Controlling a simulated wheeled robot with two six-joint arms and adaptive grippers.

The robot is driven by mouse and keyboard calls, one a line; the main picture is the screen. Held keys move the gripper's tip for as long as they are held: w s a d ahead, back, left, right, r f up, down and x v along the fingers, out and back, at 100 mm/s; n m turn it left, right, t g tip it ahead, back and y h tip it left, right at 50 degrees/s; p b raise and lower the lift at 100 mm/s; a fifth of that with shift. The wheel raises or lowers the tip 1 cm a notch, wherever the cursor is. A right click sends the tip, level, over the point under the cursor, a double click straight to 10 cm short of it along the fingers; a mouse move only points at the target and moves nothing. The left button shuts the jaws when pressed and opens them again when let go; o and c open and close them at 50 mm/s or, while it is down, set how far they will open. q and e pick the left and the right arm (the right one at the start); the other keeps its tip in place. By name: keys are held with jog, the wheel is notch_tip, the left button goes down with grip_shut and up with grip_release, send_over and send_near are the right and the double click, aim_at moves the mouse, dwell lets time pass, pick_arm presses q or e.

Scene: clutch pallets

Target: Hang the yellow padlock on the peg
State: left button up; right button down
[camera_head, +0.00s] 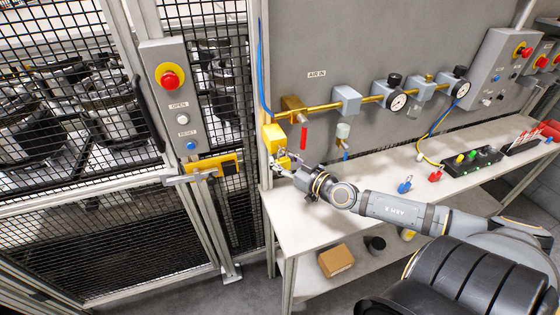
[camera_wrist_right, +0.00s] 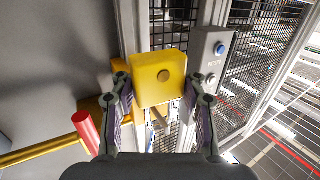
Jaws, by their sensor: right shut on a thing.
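The yellow padlock (camera_head: 273,135) is at the corner post left of the grey wall panel. In the right wrist view the padlock (camera_wrist_right: 158,74) shows a square yellow face with a round brass spot, between the fingers of my right gripper (camera_wrist_right: 160,112). My right gripper (camera_head: 282,161) is shut on the padlock, above the bench's left end. The padlock's shackle is not clearly visible. A thin pin-like piece shows just below the padlock in the wrist view; I cannot tell what it is. I cannot make out the peg. My left gripper is not in view.
A brass pipe (camera_head: 327,107) with a red-handled valve (camera_head: 304,137) runs close right of my gripper. The mesh fence with a control box (camera_head: 174,100) and yellow latch (camera_head: 214,165) stands left. The white bench (camera_head: 300,225) lies below, bare at its left end.

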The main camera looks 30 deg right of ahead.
jog(key=shift+s+r, duration=0.15)
jog(key=shift+s, duration=0.15)
jog(key=c, duration=1.1)
grip_release()
jog(key=o, duration=0.5)
jog(key=shift+c, duration=0.2)
